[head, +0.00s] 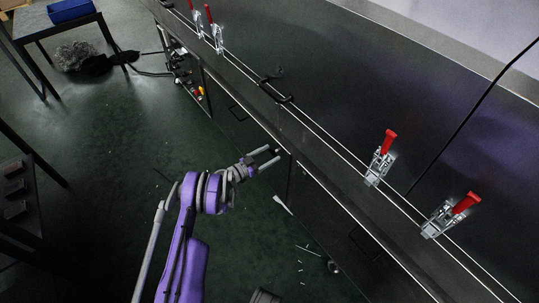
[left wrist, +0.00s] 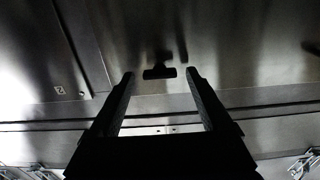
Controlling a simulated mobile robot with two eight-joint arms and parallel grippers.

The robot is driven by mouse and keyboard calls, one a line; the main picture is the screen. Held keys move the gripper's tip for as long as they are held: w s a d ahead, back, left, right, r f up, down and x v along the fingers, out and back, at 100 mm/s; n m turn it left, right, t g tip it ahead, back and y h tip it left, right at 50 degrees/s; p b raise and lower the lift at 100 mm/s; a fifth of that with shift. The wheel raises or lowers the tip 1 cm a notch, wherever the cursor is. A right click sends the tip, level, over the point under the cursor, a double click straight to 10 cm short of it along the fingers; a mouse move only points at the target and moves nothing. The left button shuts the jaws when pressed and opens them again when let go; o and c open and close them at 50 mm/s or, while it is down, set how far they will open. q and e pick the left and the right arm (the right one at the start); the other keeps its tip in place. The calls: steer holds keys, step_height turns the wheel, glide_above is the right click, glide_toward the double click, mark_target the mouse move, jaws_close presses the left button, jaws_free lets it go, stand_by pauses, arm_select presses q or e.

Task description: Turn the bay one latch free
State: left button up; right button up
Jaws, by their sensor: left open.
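Clamp latches with red handles sit along the long dark dryer front in the head view. Two are at right, a nearer latch (head: 450,215) and another latch (head: 380,160). Two more, one latch (head: 215,32) and its neighbour (head: 196,18), are at the top. I cannot tell which belongs to bay one. My left gripper (head: 268,158) is open and empty in front of the dryer, apart from every latch. In the left wrist view its fingers (left wrist: 159,78) are spread, with parts of latches at the lower left (left wrist: 30,172) and lower right (left wrist: 306,163). My right gripper is not in view.
A black handle (head: 276,90) sits on the dryer panel; a dark T-shaped handle (left wrist: 160,72) shows between my fingertips in the left wrist view. A table with a blue bin (head: 70,10) stands at the far left. The green floor (head: 110,140) left of my arm is largely clear.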

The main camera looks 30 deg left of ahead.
arm_select(q)
steer(key=shift+w+d, duration=0.1)
steer(key=shift+w, duration=0.15)
jaws_close()
stand_by(0.3)
